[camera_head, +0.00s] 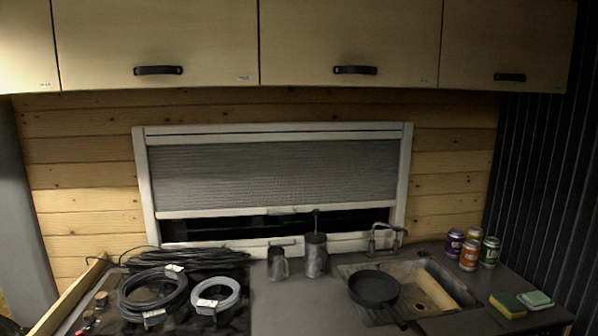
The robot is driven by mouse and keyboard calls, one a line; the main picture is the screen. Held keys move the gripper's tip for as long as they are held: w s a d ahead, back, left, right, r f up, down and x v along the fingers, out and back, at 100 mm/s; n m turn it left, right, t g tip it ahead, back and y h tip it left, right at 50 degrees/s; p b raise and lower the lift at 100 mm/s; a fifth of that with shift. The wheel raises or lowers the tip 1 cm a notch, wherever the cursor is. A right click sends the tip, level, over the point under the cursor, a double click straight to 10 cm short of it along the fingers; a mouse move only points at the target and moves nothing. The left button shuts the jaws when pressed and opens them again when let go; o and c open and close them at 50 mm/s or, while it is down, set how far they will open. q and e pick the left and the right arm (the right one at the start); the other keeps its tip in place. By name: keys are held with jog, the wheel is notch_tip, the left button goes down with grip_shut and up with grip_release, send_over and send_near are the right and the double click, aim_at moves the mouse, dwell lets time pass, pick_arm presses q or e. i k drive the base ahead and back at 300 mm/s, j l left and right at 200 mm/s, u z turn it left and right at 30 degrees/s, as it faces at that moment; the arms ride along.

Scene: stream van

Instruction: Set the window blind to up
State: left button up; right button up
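The window blind (275,174) is a grey pleated sheet in a white frame (144,185) on the wooden back wall. It hangs down over most of the window, and its white bottom bar (235,211) is low. A small handle (283,210) sits near the middle of that bar. A dark strip of window (230,227) shows below the bar. Neither of my grippers is in view.
Coiled cables (153,292) lie left; a sink (432,287) with a black pan (374,288), cans (469,254) and sponges (508,304) are right. Cabinets (350,35) hang above.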

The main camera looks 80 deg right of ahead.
aim_at(289, 178)
jog(key=z, duration=2.7)
